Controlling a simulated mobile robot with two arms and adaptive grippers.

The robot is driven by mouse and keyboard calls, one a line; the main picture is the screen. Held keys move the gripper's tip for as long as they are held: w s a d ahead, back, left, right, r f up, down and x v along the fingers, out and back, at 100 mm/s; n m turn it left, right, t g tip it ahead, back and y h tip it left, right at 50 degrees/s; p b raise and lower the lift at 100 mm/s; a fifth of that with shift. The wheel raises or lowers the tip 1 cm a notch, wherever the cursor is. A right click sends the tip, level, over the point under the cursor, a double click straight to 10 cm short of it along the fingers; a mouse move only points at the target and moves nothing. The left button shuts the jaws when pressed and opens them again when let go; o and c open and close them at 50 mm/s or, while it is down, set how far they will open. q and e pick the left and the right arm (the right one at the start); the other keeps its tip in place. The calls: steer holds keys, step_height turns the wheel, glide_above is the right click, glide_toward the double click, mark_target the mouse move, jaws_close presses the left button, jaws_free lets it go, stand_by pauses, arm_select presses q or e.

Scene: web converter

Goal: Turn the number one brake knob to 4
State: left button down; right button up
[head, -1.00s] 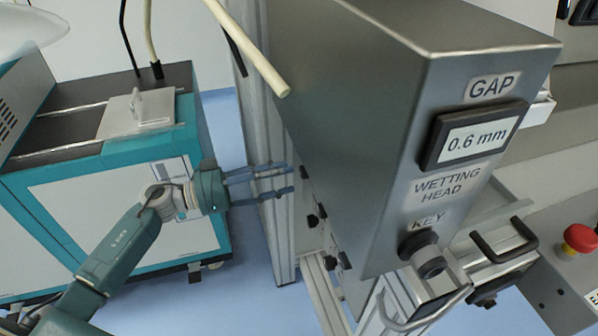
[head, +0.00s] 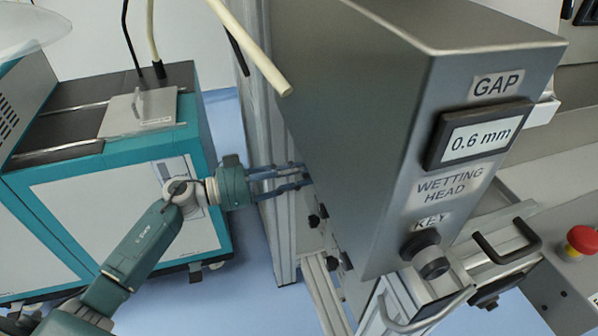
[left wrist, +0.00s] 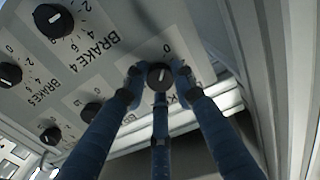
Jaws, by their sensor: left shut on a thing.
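My left gripper (head: 303,175) reaches in from the left in the head view, with its fingertips at the side of the grey machine housing. The left wrist view shows its three blue fingers closed around a black knob (left wrist: 160,75) on a light panel. A white pointer mark shows on that knob. A printed 0 sits just above it; the rest of its scale and its label are mostly hidden by the fingers, so I cannot read its number. The head view does not show this knob. My right gripper is not in view.
Other black knobs (left wrist: 54,20) sit on the panel, with upside-down BRAKE labels (left wrist: 90,52) between them. A metal frame post (head: 277,225) stands beside my gripper. The housing (head: 385,150) carries a 0.6 mm display. A teal cabinet (head: 100,200) stands at left.

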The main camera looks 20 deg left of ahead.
arm_select(q)
steer(key=shift+w+r+m, duration=0.1)
steer(key=shift+r+m, duration=0.1)
steer(key=shift+m, duration=0.1)
steer(key=m+b, duration=0.1)
steer(key=m, duration=0.6)
steer(key=m+b, duration=0.2)
steer(key=m, duration=0.4)
steer(key=m+b, duration=0.2)
steer(key=m, duration=0.5)
steer(key=shift+s+d+f+m, duration=0.2)
steer(key=shift+s+f+m, duration=0.1)
steer(key=shift+f, duration=0.1)
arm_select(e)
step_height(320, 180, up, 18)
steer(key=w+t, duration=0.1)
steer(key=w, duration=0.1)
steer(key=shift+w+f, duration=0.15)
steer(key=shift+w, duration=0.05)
arm_select(q)
steer(key=shift+f, duration=0.1)
